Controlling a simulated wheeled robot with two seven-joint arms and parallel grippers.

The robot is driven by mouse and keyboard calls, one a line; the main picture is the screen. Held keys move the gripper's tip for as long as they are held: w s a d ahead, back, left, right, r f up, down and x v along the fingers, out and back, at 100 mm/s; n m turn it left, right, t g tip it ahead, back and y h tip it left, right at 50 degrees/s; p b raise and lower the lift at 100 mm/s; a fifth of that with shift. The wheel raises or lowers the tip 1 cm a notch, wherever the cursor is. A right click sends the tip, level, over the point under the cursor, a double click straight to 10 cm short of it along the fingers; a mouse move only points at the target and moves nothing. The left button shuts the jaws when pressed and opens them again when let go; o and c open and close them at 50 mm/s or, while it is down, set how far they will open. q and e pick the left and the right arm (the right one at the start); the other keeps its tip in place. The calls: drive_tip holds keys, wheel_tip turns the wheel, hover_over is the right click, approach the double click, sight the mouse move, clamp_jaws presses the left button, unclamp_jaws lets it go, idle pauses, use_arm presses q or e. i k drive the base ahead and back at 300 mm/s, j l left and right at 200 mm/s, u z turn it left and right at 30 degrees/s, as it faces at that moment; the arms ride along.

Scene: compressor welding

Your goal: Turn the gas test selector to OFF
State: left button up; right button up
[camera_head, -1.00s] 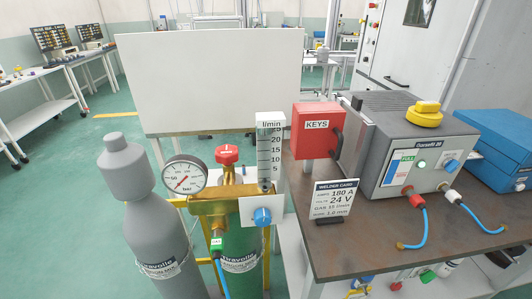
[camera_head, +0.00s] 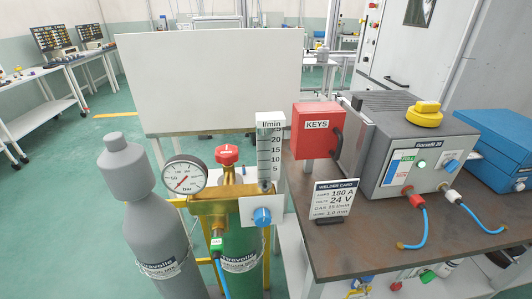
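A grey welder box (camera_head: 412,132) stands on the brown bench to the right. Its front has a blue knob (camera_head: 452,166) on a white plate, which looks like a selector; its lettering is too small to read, so I cannot tell its setting. A second blue knob (camera_head: 262,216) sits below the flow meter (camera_head: 269,150) at the gas cylinder. Neither of my grippers shows in the head view.
The brown bench (camera_head: 365,248) carries a red KEYS box (camera_head: 317,130), a welder card (camera_head: 333,199) and a blue case (camera_head: 497,141). Red and white plugs with blue hoses hang at the welder's front. A grey cylinder (camera_head: 165,235) and a pressure gauge (camera_head: 186,174) stand left.

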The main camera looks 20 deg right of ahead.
sight(427, 277)
drive_tip(key=z, duration=2.2)
